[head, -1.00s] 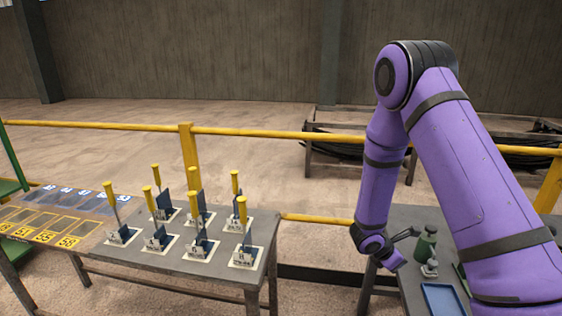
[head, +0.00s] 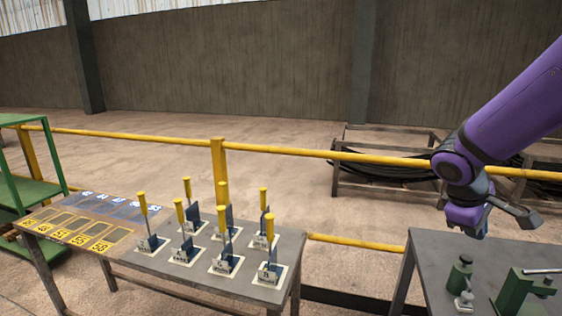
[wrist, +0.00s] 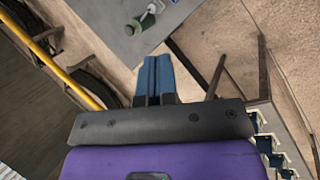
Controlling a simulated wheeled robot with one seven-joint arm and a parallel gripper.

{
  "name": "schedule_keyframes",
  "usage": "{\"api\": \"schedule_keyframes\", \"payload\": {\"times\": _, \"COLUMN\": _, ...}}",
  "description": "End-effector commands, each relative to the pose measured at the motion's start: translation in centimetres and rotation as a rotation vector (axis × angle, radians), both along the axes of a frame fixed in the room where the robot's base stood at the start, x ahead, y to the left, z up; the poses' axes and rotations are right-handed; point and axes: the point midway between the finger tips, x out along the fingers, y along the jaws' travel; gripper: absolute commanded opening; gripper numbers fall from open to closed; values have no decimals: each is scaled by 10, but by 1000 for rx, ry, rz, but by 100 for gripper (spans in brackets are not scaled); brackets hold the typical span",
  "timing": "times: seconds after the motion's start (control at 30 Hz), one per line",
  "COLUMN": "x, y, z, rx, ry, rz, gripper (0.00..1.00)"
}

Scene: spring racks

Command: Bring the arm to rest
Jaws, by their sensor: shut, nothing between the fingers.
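My purple arm (head: 515,105) comes in from the upper right of the head view. My gripper (head: 528,216) is at the end of its wrist, above the right table and near the yellow rail. In the wrist view my gripper (wrist: 153,62) shows two blue-grey fingers together, shut with nothing between them. Below and beyond them lie the grey table top and a green object (wrist: 141,22). The fingers are apart from both.
The right table (head: 440,262) holds a green bottle-like piece (head: 460,272) and a green fixture (head: 518,290). The left table (head: 150,268) carries several stands with yellow-topped posts and numbered panels. A yellow rail (head: 290,152) runs behind. Floor is open between the tables.

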Motion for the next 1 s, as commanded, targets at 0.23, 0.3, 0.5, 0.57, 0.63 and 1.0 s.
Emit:
{"api": "schedule_keyframes", "payload": {"times": 0.23, "x": -48, "y": 19, "z": 48, "rx": 163, "ry": -166, "rz": -166, "gripper": 0}}
{"api": "schedule_keyframes", "payload": {"times": 0.3, "x": -62, "y": 25, "z": 59, "rx": 212, "ry": -208, "rz": -209, "gripper": 0}}
{"api": "schedule_keyframes", "payload": {"times": 0.5, "x": -101, "y": 45, "z": 86, "rx": 366, "ry": -327, "rz": -314, "gripper": 0}}
{"api": "schedule_keyframes", "payload": {"times": 0.57, "x": -113, "y": 51, "z": 93, "rx": 414, "ry": -361, "rz": -340, "gripper": 0}}
{"api": "schedule_keyframes", "payload": {"times": 0.63, "x": -126, "y": 59, "z": 100, "rx": 470, "ry": -396, "rz": -369, "gripper": 0}}
{"api": "schedule_keyframes", "payload": {"times": 1.0, "x": -163, "y": 81, "z": 117, "rx": 639, "ry": -491, "rz": -440, "gripper": 0}}
